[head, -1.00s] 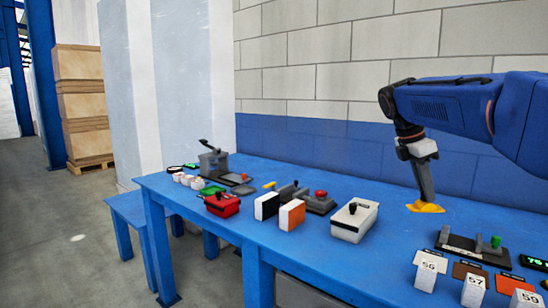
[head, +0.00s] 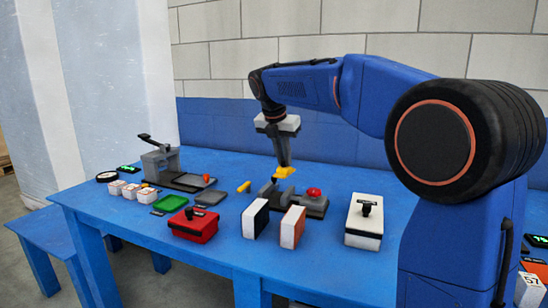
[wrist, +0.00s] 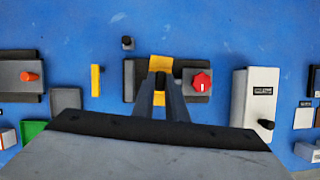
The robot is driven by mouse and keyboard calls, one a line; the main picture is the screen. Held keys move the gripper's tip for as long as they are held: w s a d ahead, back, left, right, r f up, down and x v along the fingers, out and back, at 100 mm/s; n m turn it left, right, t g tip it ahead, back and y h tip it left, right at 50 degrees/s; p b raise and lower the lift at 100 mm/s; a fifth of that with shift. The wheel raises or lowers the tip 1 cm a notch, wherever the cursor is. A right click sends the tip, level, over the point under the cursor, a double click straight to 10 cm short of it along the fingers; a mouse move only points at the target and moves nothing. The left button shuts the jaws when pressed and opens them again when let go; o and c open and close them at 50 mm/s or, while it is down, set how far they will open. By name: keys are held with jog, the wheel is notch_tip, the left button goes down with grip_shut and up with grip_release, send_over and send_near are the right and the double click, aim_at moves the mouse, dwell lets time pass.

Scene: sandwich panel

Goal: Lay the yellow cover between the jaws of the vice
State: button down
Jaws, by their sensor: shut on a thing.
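My gripper (head: 284,165) is shut on the yellow cover (head: 283,173) and points down. The vice (head: 314,208) appears to be the dark grey fixture with the red knob. In the head view the cover is over the left part of this fixture. In the wrist view the cover (wrist: 159,66) shows between and beyond my fingers, over the middle of the vice (wrist: 130,82), left of the red knob (wrist: 202,82). My fingers hide part of the jaws there. I cannot tell whether the cover touches them.
A yellow bar (head: 244,187) lies left of the vice. In front stand a black-and-white box (head: 256,219) and an orange-and-white box (head: 292,227). A white case (head: 364,221) is to the right, a red case (head: 193,226) to the left. A grey lever machine (head: 160,164) stands further left.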

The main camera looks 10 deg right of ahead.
jog(key=w+a+n, duration=0.1)
jog(key=a, duration=0.1)
send_over(276, 200)
jog(key=shift+t, duration=0.3)
jog(key=shift+w+f, duration=0.1)
jog(key=shift+f, duration=2.5)
jog(key=shift+f, duration=2.05)
dwell(0.4)
jog(key=c, duration=1.5)
grip_release()
jog(key=shift+c, duration=0.2)
jog(key=shift+o, duration=0.4)
notch_tip(276, 200, up, 8)
jog(key=shift+r, duration=0.25)
